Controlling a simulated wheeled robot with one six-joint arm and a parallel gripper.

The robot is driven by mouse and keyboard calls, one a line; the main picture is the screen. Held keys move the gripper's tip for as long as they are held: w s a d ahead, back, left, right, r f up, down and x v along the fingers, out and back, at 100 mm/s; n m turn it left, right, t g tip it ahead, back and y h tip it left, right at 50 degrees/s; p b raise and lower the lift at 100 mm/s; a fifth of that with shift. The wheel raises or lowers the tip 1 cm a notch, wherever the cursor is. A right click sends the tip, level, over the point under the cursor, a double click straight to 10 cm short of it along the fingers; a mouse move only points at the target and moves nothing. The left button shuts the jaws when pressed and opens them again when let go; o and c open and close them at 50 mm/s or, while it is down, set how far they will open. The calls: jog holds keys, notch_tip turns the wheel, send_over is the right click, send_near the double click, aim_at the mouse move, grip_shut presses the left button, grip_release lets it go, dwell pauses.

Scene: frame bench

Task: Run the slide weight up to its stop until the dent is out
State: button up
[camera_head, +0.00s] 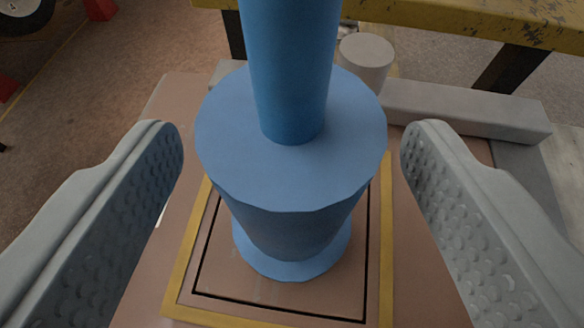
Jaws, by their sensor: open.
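The slide weight (290,175) looks like a wide blue cylinder, upright in the middle of the view. A thick blue rod (292,70) rises from its top and leaves the upper edge. A round blue foot (293,262) shows below the weight, over a brown panel (235,262) with a dark square line and a yellow border. My gripper (292,130) is open, with one ridged grey finger on each side of the weight and a visible gap to both. The stop is not in view. Any dent is hidden or cannot be made out.
Behind the weight stand a short grey cylinder (366,60) and a grey bar (465,109) running to the right. A worn yellow beam (470,18) on dark legs crosses the top right. Brown floor (120,70) lies at the upper left.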

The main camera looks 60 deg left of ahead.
jog(key=v, duration=1.7)
